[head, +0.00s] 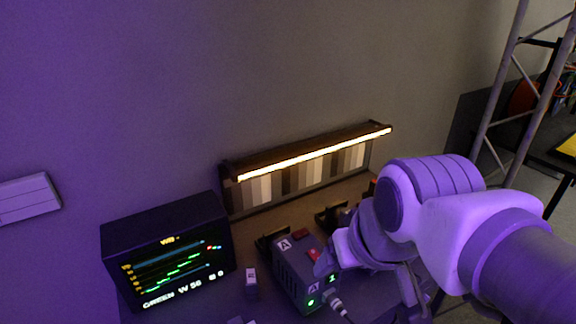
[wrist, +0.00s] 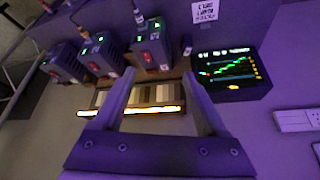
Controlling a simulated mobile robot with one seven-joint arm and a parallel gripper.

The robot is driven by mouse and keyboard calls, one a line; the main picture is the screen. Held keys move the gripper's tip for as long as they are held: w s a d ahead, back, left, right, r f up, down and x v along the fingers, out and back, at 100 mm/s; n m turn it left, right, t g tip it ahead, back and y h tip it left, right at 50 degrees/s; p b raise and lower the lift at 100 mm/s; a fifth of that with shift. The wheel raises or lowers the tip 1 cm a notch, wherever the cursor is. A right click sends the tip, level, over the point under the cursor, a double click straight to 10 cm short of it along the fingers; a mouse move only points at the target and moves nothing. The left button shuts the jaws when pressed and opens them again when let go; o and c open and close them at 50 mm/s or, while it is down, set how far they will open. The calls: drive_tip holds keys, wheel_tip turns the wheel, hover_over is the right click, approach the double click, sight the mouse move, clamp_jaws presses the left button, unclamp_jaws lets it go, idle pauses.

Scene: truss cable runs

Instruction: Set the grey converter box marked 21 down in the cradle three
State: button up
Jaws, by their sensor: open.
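A small grey box (head: 251,278) with a white label stands between the monitor and a larger grey box; the label is too small to read as 21. It shows faintly in the wrist view (wrist: 187,47). The larger grey box (head: 296,272) is marked A, with a green 1, red parts and a cable plugged in. The wrist view shows it in a row of similar boxes (wrist: 103,54). No cradle marked three can be made out; dark bracket-like shapes (head: 328,216) are partly hidden behind my arm. My gripper (wrist: 158,73) is open, with nothing between its fingers.
A lit monitor (head: 170,256) stands left of the boxes. A low striped panel with a glowing lamp strip (head: 315,153) runs along the wall behind them. A metal truss (head: 500,85) and a dark table stand at right.

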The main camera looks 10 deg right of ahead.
drive_tip(key=shift+o, duration=0.4)
drive_tip(key=shift+s+d+r+m, duration=0.25)
drive_tip(key=shift+s+m, duration=0.05)
drive_tip(key=shift+s, duration=0.05)
drive_tip(key=g+b, duration=0.6)
drive_tip(key=b, duration=0.6)
hover_over(252, 281)
drive_tip(key=w, duration=0.2)
wheel_tip(252, 281, down, 23)
drive_tip(key=f, duration=0.5)
drive_tip(key=f+b, duration=0.1)
drive_tip(key=f, duration=1.1)
drive_tip(key=shift+w+a+f, duration=0.1)
drive_tip(key=shift+w, duration=0.2)
clamp_jaws()
